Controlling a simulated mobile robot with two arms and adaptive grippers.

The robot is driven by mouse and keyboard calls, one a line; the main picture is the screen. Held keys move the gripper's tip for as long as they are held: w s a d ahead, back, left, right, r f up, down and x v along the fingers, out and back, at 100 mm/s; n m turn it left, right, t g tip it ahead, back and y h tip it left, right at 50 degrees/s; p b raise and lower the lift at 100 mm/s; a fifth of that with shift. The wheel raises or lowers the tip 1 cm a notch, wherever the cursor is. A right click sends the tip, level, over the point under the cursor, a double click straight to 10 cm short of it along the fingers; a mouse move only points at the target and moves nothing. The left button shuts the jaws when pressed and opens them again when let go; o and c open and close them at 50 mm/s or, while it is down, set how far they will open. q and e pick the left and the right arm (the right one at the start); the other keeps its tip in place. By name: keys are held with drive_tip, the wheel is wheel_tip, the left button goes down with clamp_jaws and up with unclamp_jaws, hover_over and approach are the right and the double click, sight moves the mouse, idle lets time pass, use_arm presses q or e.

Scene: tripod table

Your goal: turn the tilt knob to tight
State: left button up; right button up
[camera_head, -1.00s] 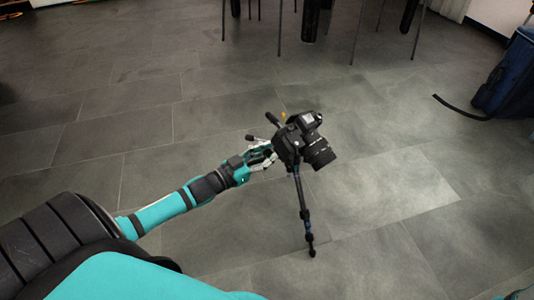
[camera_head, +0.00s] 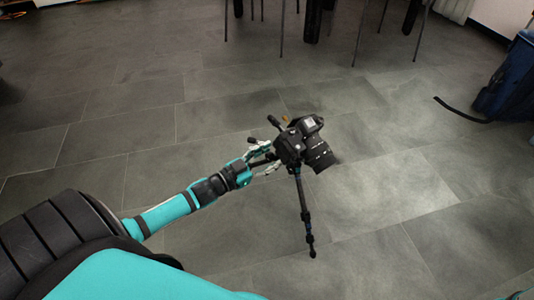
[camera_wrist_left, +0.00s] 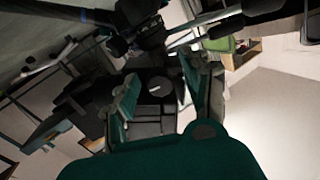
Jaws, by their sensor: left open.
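A black camera with a long lens (camera_head: 319,153) sits on the tripod head (camera_head: 290,148), tilted with its lens down to the right. The tripod leg (camera_head: 303,205) runs down to the floor. Dark handles or knobs (camera_head: 275,122) stick out on the left side of the head. My left gripper (camera_head: 266,158) is open at the left side of the head, its fingers on either side of a dark part. In the left wrist view the fingers (camera_wrist_left: 160,88) are apart, with a dark round-ended part between them. I cannot tell whether they touch it. The knob's marking is not readable.
Grey tiled floor (camera_head: 400,200) lies clear around the tripod. Chair or table legs (camera_head: 282,28) stand at the back. A dark blue bag (camera_head: 508,80) with a strap lies at the far right.

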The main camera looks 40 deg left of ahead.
use_arm(q)
drive_tip(key=v, duration=1.2)
